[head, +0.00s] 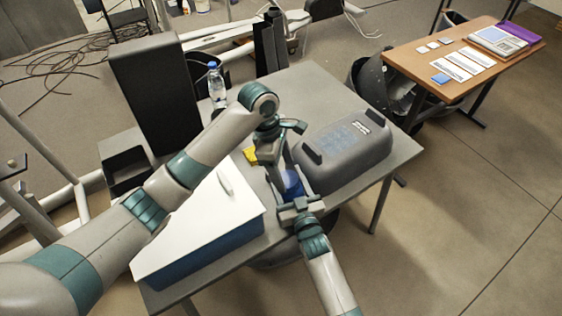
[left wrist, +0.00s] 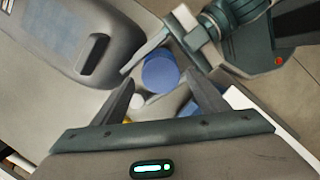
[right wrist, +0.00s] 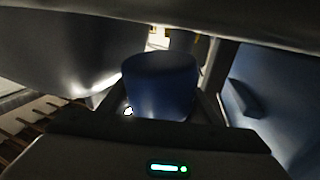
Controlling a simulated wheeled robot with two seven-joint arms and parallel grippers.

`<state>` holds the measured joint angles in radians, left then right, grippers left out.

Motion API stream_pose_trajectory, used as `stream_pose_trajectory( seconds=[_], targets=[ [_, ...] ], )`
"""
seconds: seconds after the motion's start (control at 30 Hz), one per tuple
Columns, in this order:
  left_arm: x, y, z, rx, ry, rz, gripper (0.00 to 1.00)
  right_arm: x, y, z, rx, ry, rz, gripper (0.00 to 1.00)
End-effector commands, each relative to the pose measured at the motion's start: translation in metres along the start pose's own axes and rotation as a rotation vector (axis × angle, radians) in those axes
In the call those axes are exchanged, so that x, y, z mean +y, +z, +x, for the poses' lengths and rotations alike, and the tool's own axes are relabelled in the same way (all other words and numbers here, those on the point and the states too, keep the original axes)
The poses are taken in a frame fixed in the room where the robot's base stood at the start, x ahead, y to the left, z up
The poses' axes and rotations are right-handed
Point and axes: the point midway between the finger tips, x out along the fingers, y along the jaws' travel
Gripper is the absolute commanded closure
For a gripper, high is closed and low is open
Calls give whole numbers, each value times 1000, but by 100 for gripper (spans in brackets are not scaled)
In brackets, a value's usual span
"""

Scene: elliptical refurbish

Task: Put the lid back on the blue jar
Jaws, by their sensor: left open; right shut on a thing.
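The blue jar (head: 291,183) stands in the gap between the white-topped box and the grey case. It shows as a round blue top in the left wrist view (left wrist: 160,73) and as a tapered blue body in the right wrist view (right wrist: 160,85). My right gripper (head: 293,193) is shut on it from the near side. My left gripper (head: 279,160) is open just behind the jar, pointing down; its fingers (left wrist: 165,92) are on either side of a pale object below the jar in its view. I cannot make out a separate lid; whether the jar's top is covered is unclear.
The grey case (head: 345,150) is close on the right and the white-topped blue box (head: 200,225) close on the left, leaving a narrow gap. A yellow item (head: 251,156), a water bottle (head: 216,86) and a tall black box (head: 158,90) are farther back.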

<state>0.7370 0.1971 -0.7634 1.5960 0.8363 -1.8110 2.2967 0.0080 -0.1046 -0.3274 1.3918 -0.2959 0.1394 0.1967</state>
Motion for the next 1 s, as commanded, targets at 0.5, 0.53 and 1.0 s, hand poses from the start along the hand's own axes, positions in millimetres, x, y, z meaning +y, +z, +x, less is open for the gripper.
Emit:
stream_pose_trajectory(
  seconds=[0.5,0.53,1.0],
  targets=[
    [0,0,37,1,1,1,33,0,-1,0,3,0,0,100],
    [0,0,37,0,1,1,33,0,-1,0,3,0,0,100],
    [0,0,37,1,1,1,29,0,-1,0,3,0,0,100]
  ],
)
